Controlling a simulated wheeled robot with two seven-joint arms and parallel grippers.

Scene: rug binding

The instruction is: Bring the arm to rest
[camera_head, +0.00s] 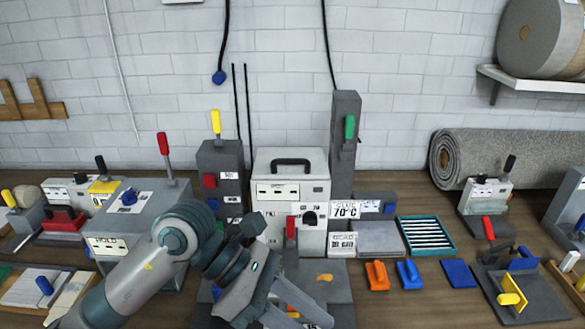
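My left arm comes in from the lower left and reaches to the bottom middle of the head view. Its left gripper (290,304) is over the dark base in front of the white machine, low in the picture. The wrist hides much of the gripper, and I cannot tell whether the fingers are open or shut or whether anything is between them. A red handle (291,228) stands just behind it. My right gripper is not in view.
A grey box machine (140,215) stands left of the wrist. Behind are a white machine (290,190) and a grey column with a green handle (349,128). Orange (376,275) and blue (409,275) tools lie to the right, near a slotted tray (400,248). A rolled grey rug (510,155) lies at the back right.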

